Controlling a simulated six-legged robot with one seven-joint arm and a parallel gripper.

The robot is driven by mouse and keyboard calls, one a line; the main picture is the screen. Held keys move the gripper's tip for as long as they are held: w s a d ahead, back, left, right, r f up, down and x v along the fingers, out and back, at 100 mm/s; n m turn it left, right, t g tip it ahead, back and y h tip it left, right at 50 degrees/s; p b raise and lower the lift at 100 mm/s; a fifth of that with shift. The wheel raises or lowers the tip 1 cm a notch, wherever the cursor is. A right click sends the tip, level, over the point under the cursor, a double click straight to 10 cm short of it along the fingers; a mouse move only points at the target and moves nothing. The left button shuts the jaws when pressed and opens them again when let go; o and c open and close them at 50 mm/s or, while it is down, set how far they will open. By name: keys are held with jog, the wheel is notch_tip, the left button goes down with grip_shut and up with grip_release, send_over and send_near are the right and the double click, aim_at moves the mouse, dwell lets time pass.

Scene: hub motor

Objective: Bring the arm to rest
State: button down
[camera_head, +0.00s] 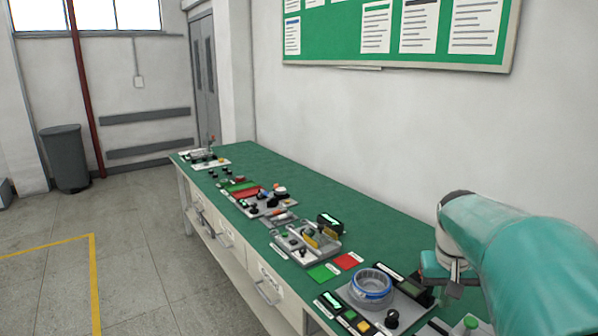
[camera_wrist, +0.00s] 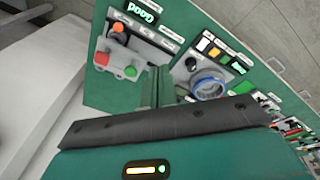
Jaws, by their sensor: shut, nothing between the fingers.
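My arm (camera_head: 520,250), teal with a grey joint, comes in from the right in the head view and reaches over the near end of the bench. My gripper (camera_head: 452,290) points down beside a small display unit. In the wrist view, my gripper (camera_wrist: 156,76) is shut and empty, with its fingers over the green bench top. A round silver and blue hub motor (camera_head: 371,288) sits on a grey fixture to the left of my gripper in the head view. It also shows in the wrist view (camera_wrist: 208,84), right of the fingers.
The long green bench (camera_head: 330,185) runs along the wall, its back strip clear. Several fixtures stand along its front, with a red pad (camera_head: 348,261) and a green pad (camera_head: 324,272). A control box (camera_wrist: 117,57) with buttons lies left of my fingers. A bin (camera_head: 65,158) stands far off.

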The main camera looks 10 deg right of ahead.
jog(key=s+a+n+t, duration=0.1)
jog(key=s+a, duration=0.2)
jog(key=a, duration=0.5)
jog(key=s+a+n+t+y, duration=0.1)
jog(key=s+a, duration=0.3)
jog(key=a, duration=0.4)
jog(key=s+a+n+t, duration=0.2)
jog(key=s+a, duration=0.2)
jog(key=a, duration=0.3)
jog(key=shift+a+n+t+y, duration=0.3)
jog(key=shift+a, duration=0.1)
